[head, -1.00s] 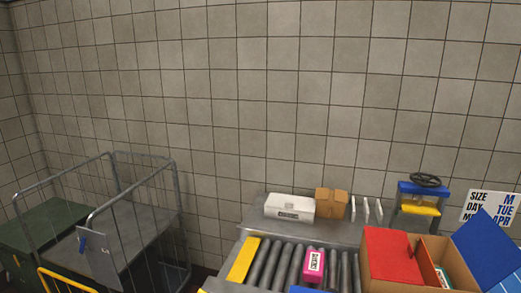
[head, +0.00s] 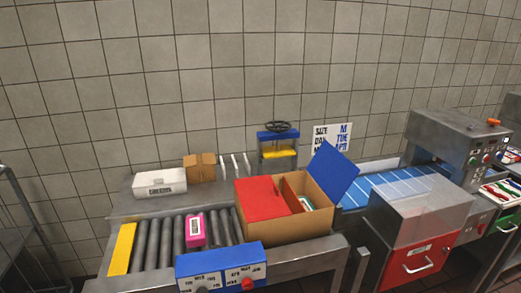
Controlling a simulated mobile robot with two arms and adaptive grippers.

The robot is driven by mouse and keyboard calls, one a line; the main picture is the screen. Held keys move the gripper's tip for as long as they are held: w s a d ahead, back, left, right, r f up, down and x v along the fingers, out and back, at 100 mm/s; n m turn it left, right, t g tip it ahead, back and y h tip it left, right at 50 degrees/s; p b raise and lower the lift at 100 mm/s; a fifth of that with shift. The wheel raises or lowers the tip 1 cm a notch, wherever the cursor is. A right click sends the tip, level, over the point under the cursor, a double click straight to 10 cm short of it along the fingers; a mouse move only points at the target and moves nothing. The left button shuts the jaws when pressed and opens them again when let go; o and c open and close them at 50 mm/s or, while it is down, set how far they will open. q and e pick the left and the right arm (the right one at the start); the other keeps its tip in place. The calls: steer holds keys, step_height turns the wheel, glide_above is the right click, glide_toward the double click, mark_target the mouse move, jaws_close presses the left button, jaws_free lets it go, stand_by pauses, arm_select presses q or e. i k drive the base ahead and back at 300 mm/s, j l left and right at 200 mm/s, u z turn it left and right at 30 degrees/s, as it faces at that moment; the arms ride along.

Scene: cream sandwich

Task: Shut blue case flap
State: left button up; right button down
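A brown cardboard case (head: 295,226) stands on the metal table at the right end of the roller conveyor in the head view. Its blue flap (head: 332,172) stands up and leans outward at the right side, open. Its red flap (head: 266,200) lies flat over the left part of the top. Through the open right part I see a brown inner divider and a small white and green item (head: 306,203). Neither of my grippers is in view.
A pink labelled block (head: 195,229) sits on the rollers (head: 159,243), left of the case. A blue control box (head: 221,267) with a red button is in front. A blue belt (head: 400,187) and a clear-covered machine (head: 425,205) stand to the right. A blue and yellow press (head: 278,146) stands behind.

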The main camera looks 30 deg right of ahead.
mark_target(334, 173)
steer(key=k+l, duration=0.1)
steer(key=l, duration=0.45)
steer(key=k+l+u, duration=0.1)
steer(key=l, duration=0.45)
steer(key=k+l, duration=0.2)
steer(key=l, duration=0.35)
steer(key=k+l+u, duration=0.15)
steer(key=l, duration=0.4)
steer(key=k+l, duration=0.15)
steer(key=l, duration=0.35)
steer(key=k+l+u, duration=0.1)
steer(key=l, duration=0.4)
steer(key=k+l, duration=0.25)
steer(key=l, duration=0.3)
steer(key=k+l+u, duration=0.1)
steer(key=l, duration=0.4)
steer(key=k, duration=0.1)
